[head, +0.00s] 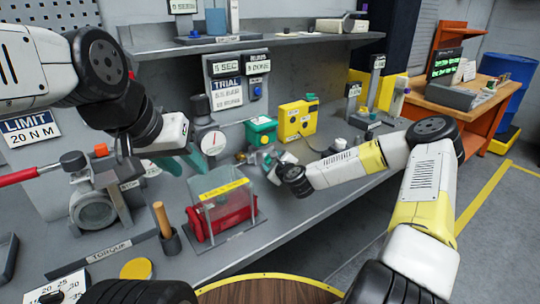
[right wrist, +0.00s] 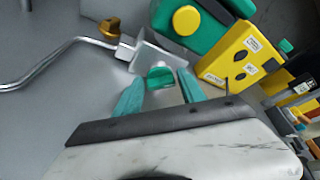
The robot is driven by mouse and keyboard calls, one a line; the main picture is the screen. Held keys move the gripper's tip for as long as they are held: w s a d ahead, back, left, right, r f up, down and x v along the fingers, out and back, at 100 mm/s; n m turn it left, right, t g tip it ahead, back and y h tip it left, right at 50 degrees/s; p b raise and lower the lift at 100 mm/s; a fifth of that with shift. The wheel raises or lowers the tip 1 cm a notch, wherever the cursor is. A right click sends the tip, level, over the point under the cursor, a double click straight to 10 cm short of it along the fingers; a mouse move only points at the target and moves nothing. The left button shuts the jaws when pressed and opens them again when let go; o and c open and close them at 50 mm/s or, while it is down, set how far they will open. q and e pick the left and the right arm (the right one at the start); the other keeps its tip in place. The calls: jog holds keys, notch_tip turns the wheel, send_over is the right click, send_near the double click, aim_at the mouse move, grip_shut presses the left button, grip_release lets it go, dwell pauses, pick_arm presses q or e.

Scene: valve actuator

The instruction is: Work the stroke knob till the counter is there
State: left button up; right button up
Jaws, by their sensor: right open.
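In the right wrist view, a small green knob (right wrist: 160,76) sits on a grey metal block (right wrist: 150,58), with a bent metal rod (right wrist: 60,48) and a gold knob (right wrist: 110,28) beside it. My right gripper (right wrist: 160,88) is open, its teal fingers one on each side of the green knob, with no clear contact. In the head view my right gripper (head: 268,158) is low at the bench, in front of a green box (head: 262,132). My left gripper (head: 186,164) hangs near a round dial gauge (head: 213,143), fingers apart and empty. I cannot make out which part is the counter.
A yellow box (head: 297,120) stands right of the green box. A clear cover over a red part (head: 222,208) stands in front, left of my right gripper. A wooden-handled tool in a cup (head: 166,228) and a clamped motor-like unit (head: 95,205) are at the left.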

jog(key=v, duration=0.7)
jog(key=shift+s+d+r, duration=0.1)
jog(key=shift+s+d, duration=0.05)
jog(key=shift+s, duration=0.2)
